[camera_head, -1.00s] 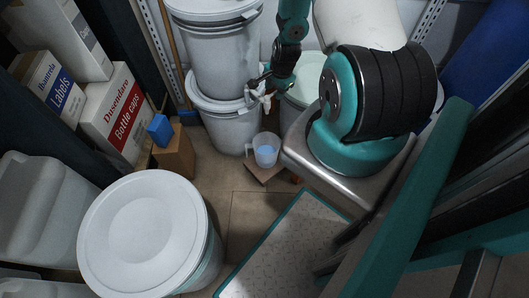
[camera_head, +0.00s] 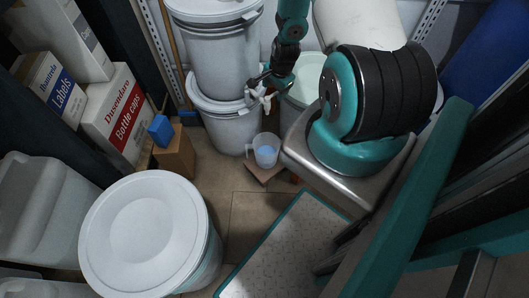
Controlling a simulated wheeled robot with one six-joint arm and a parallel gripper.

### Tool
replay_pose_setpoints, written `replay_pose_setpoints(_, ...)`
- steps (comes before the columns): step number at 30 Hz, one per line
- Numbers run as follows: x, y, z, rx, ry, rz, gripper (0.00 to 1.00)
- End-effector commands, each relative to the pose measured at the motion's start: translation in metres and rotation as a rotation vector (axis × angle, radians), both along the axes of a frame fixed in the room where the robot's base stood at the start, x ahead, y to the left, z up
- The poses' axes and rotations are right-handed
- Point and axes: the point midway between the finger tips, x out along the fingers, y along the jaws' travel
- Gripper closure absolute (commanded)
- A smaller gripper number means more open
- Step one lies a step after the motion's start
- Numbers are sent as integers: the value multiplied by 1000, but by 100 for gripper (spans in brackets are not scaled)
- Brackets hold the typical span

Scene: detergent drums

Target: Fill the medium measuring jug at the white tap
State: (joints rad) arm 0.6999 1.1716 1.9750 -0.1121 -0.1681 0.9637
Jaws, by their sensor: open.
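The clear measuring jug (camera_head: 266,147) stands upright on a small brown board below the white tap (camera_head: 261,97). Blue liquid shows in its lower part, and its handle points left. The tap is on the front of the lower white drum (camera_head: 226,127). My gripper (camera_head: 262,84) is open, right at the tap's upper part. Whether its fingers touch the tap handle is too small to tell. I cannot make out a stream between the tap and the jug.
A white lidded drum (camera_head: 145,232) stands in the left foreground. A cardboard box with a blue block (camera_head: 160,129) on top is left of the jug. A pale green drum (camera_head: 306,78) stands behind my arm. Open floor (camera_head: 245,215) lies in front of the jug.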

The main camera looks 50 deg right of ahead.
Motion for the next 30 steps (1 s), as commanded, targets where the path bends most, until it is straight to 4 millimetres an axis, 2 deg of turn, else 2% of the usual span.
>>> replay_pose_setpoints(16, -5, 0, 38, 0, 0, 0, 36)
replay_pose_setpoints(30, -6, 0, 43, -1, -1, 0, 36)
